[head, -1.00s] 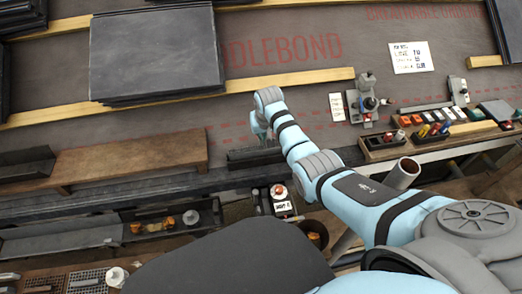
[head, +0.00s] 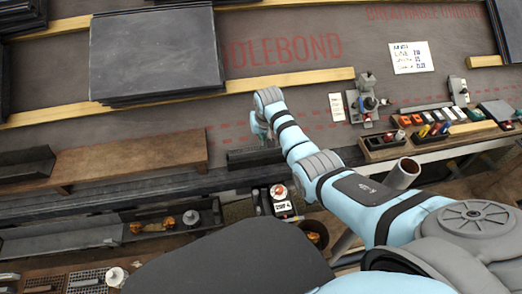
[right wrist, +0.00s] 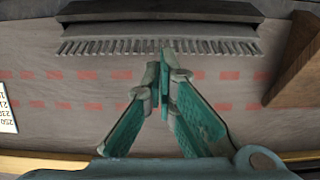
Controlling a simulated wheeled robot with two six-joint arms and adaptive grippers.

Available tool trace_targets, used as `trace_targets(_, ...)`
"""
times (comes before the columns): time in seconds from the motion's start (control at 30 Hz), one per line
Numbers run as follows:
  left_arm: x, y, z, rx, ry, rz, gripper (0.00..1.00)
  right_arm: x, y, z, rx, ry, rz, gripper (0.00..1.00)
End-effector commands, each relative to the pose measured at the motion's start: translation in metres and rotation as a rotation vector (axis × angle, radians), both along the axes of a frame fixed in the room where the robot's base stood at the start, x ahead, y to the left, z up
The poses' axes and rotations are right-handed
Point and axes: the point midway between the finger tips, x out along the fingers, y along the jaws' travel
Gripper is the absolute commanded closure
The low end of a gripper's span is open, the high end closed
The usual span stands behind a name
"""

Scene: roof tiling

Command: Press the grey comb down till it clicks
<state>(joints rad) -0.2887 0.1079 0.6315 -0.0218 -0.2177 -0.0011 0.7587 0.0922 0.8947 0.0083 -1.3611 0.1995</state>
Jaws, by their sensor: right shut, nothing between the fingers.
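The grey comb (right wrist: 160,32) runs across the upper part of the right wrist view, its row of teeth pointing down the picture against a dark bar. My right gripper (right wrist: 164,75) is shut and empty, with its fingertips at the middle of the teeth. I cannot tell whether they touch the comb. In the head view my right gripper (head: 262,138) is at the roof's near edge, partly hidden by its own arm, over the dark bar (head: 243,158). The comb itself is hard to make out there. My left gripper is out of view.
A brown wooden board (head: 130,160) lies left of the gripper; its end (right wrist: 300,75) shows in the right wrist view. A slate stack (head: 155,50) lies on the battens. A metal device (head: 366,105) and a tool tray (head: 383,146) stand to the right.

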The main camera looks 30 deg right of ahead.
Motion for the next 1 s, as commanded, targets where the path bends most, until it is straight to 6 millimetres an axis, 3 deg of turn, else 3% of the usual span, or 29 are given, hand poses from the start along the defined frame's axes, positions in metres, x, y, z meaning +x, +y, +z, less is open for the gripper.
trace_targets(1.0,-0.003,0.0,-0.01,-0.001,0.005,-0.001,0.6,0.0,0.0,-0.016,0.0,0.0,0.0,1.0)
